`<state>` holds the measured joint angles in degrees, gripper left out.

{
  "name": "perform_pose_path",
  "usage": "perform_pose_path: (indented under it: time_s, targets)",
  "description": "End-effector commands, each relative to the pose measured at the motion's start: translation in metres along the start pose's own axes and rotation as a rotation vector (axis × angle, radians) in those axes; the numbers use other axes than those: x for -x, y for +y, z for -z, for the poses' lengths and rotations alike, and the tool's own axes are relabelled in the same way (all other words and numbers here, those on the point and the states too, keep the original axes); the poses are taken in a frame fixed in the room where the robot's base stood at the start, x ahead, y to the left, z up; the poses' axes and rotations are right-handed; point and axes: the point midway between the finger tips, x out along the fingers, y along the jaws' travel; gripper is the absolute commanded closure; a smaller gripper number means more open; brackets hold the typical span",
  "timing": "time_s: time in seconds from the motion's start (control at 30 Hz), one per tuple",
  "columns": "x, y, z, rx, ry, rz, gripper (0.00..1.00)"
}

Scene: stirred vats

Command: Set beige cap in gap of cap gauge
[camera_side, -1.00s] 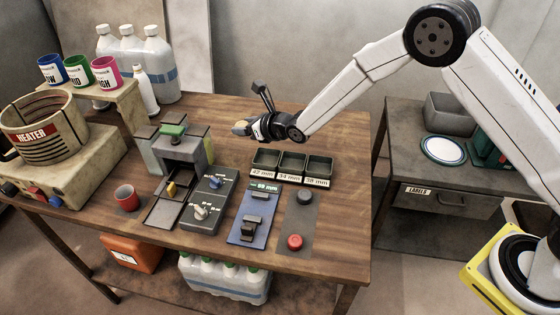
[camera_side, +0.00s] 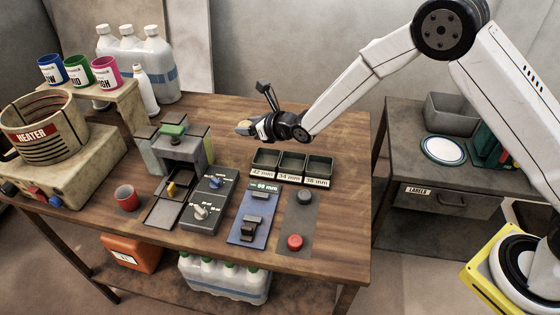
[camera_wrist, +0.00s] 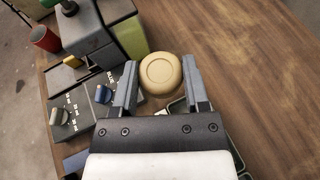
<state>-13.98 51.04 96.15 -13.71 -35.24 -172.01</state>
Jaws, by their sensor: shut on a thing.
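The beige cap (camera_wrist: 160,75) is round with a ring on its top and sits between my two fingertips in the wrist view. It shows small at the end of my gripper in the side view (camera_side: 243,127). My gripper (camera_side: 248,128) is shut on the cap and holds it above the table, behind the row of dark trays. The cap gauge (camera_side: 250,218) is a blue plate with dark jaws and a small display reading what looks like 60 mm. It stands in front of the trays, and the cap is well apart from it.
Three dark trays (camera_side: 291,167) labelled by millimetres stand between my gripper and the gauge. A grey knob box (camera_side: 210,203) is left of the gauge. A panel with a red button (camera_side: 295,242) is right of it. The table behind the trays is clear.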

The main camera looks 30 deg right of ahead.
Motion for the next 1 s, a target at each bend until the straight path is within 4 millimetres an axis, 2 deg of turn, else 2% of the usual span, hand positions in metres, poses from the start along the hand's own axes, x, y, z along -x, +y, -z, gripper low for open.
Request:
perform_pose_path:
  time_s: [0.17,0.37,0.7,1.0]
  targets:
    - [0.010,-0.009,-0.008,-0.001,-0.004,0.005,1.00]
    - [0.036,-0.030,-0.022,-0.006,-0.009,0.016,1.00]
    - [0.104,-0.069,-0.047,-0.016,-0.016,0.040,1.00]
    - [0.170,-0.092,-0.056,-0.024,-0.013,0.061,1.00]
